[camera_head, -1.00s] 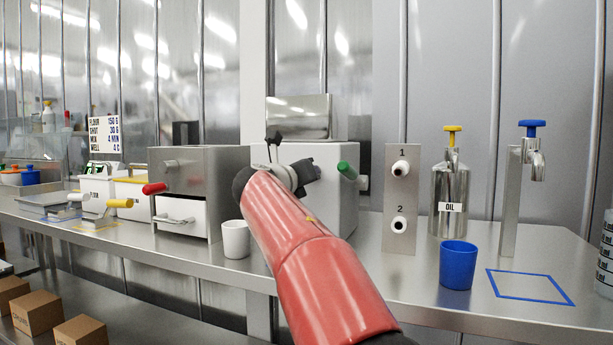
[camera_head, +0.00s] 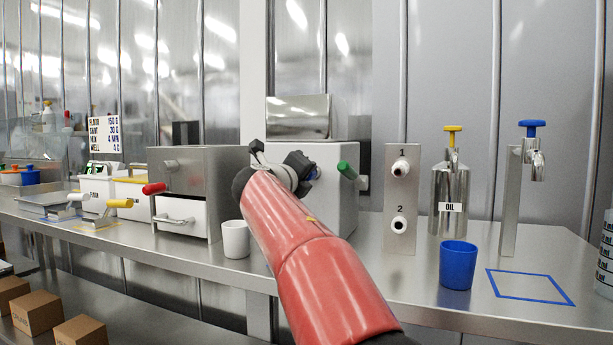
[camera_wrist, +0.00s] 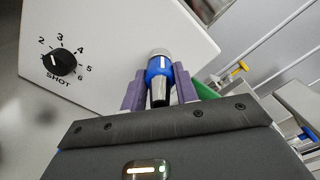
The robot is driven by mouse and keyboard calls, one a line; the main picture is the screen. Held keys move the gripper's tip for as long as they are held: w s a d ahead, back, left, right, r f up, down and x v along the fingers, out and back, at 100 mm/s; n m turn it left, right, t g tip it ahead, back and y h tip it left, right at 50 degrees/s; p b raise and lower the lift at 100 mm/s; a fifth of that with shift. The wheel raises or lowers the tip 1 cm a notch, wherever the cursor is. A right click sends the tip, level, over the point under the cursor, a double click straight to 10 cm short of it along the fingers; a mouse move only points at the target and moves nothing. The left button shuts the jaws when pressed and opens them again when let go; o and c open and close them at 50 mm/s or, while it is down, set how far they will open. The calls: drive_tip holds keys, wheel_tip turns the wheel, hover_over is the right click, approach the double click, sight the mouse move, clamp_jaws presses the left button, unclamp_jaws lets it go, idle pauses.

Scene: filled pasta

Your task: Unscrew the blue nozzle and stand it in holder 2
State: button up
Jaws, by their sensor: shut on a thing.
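The blue nozzle (camera_wrist: 159,66) shows in the wrist view, between the two purple fingers of my gripper (camera_wrist: 159,85). My gripper is shut on it. A pale collar at the nozzle's far end is at the white box (camera_wrist: 110,35); I cannot tell if the thread is still engaged. In the head view my gripper (camera_head: 303,168) is in front of the white box (camera_head: 335,200), and the nozzle is mostly hidden.
A green handle (camera_head: 347,170) sticks out from the box close to my gripper. A white cup (camera_head: 235,240) stands left of my arm. A blue cup (camera_head: 458,266) and oil can (camera_head: 450,190) stand right of the panel. The counter before the panel is clear.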

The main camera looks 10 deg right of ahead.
drive_tip(key=shift+d+n, duration=0.2)
drive_tip(key=shift+n, duration=1)
drive_tip(key=shift+f, duration=0.1)
drive_tip(key=shift+a, duration=0.1)
drive_tip(key=o, duration=1.2)
drive_tip(key=shift+c, duration=0.2)
